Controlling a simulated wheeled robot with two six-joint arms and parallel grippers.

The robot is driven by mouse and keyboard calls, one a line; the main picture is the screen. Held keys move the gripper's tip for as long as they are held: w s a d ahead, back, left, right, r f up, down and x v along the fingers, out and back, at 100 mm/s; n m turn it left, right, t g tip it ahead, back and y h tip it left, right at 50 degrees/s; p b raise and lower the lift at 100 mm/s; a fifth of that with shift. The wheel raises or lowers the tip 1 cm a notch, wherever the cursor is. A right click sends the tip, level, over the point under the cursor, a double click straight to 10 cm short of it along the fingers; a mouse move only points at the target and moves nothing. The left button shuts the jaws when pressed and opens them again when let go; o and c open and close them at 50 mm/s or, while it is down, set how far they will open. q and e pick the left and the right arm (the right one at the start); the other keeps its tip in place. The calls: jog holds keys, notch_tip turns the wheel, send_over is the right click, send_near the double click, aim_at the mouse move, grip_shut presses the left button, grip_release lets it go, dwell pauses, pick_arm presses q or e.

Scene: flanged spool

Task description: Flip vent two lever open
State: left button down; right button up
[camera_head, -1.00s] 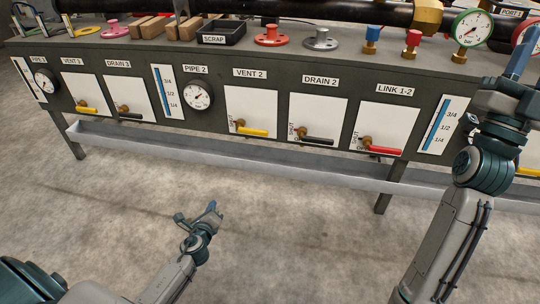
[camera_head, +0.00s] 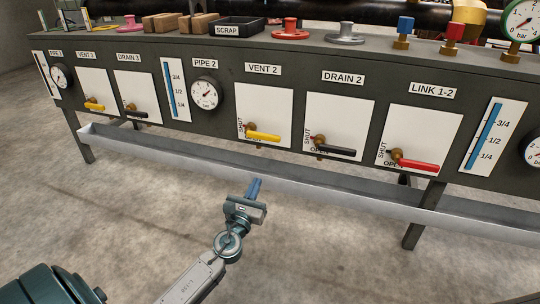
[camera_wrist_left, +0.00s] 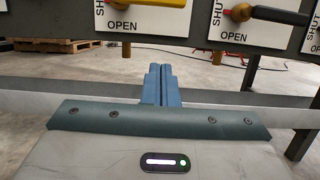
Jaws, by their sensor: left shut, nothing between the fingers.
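The vent 2 lever (camera_head: 262,136) is yellow, on a brass stem low on the white plate (camera_head: 270,104) under the VENT 2 label (camera_head: 263,69). It lies about level, pointing right. SHUT is written up the plate's left side. My left gripper (camera_head: 256,186) is below and in front of this plate, lower than the lever and apart from it. Its blue fingers are together and empty, pointing toward the panel; they show closed in the left wrist view (camera_wrist_left: 159,80). The lower part of a plate marked OPEN (camera_wrist_left: 125,20) is above them. My right gripper is not in view.
The black drain 2 lever (camera_head: 331,151) and red link 1-2 lever (camera_head: 414,164) are to the right. The pipe 2 gauge (camera_head: 205,93) is to the left. A grey trough (camera_head: 215,164) runs along below the panel. Open floor lies in front.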

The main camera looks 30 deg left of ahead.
aim_at(262, 133)
pick_arm(q)
jog(key=w+a+r, duration=0.2)
jog(key=w+r, duration=0.4)
jog(key=w, duration=0.3)
jog(key=shift+w+a+r+p, duration=0.15)
jog(key=shift+w+r+p, duration=0.05)
jog(key=shift+p, duration=0.2)
dwell(0.4)
